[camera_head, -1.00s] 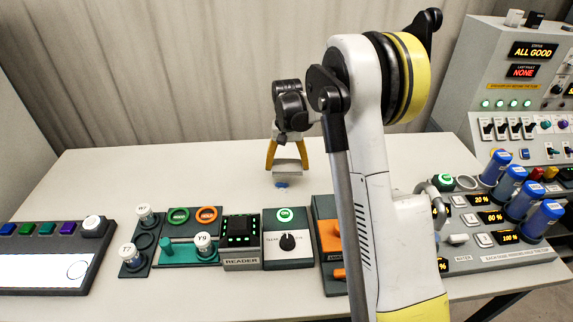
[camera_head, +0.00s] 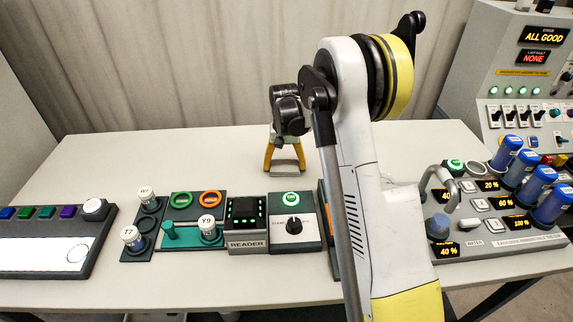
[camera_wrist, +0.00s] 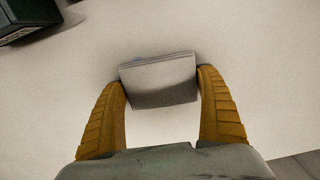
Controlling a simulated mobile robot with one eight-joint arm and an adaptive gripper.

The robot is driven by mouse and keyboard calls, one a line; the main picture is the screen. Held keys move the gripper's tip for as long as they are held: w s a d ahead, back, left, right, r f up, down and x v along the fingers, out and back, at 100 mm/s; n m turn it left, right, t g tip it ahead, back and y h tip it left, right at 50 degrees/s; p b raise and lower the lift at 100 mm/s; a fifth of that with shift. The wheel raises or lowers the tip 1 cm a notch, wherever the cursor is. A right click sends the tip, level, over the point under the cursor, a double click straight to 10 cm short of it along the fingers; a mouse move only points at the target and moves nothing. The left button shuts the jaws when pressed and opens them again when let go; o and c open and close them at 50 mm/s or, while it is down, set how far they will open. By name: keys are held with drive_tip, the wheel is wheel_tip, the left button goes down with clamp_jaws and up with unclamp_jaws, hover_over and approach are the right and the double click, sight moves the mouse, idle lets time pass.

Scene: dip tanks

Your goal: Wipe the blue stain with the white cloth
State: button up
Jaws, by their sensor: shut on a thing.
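My gripper (camera_head: 285,168) is low over the far part of the table, pointing down. Its two yellow fingers are shut on the white cloth (camera_wrist: 160,82), a pale grey-white folded pad that spans between the fingertips in the wrist view. The cloth is at or close to the table top; I cannot tell whether it presses on it. In the wrist view a faint bluish trace of the stain (camera_wrist: 124,66) shows at the cloth's upper left corner. The rest of the stain is hidden by the cloth or too faint to see, and it does not show in the head view.
Nearer the camera stand a reader (camera_head: 247,224), a dial box (camera_head: 293,222), and a rack of vials (camera_head: 150,222). The table around the gripper is clear.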

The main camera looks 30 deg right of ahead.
sight(294, 165)
drive_tip(key=shift+w+a, duration=0.3)
drive_tip(key=shift+a, duration=0.4)
drive_tip(key=d, duration=0.1)
drive_tip(key=s+d, duration=0.1)
drive_tip(key=d, duration=0.1)
drive_tip(key=shift+s+d, duration=0.2)
drive_tip(key=shift+s+d+r, duration=0.1)
drive_tip(key=shift+d+r, duration=0.1)
drive_tip(key=shift+d, duration=0.1)
drive_tip(key=shift+d+r+p, duration=0.15)
drive_tip(key=shift+r+p, duration=0.35)
drive_tip(key=shift+r, duration=0.45)
drive_tip(key=shift+a+r+p, duration=0.3)
drive_tip(key=shift+r+p, duration=0.1)
drive_tip(key=shift+r, duration=0.3)
drive_tip(key=shift+r+p, duration=1.35)
drive_tip(key=shift+r, duration=0.9)
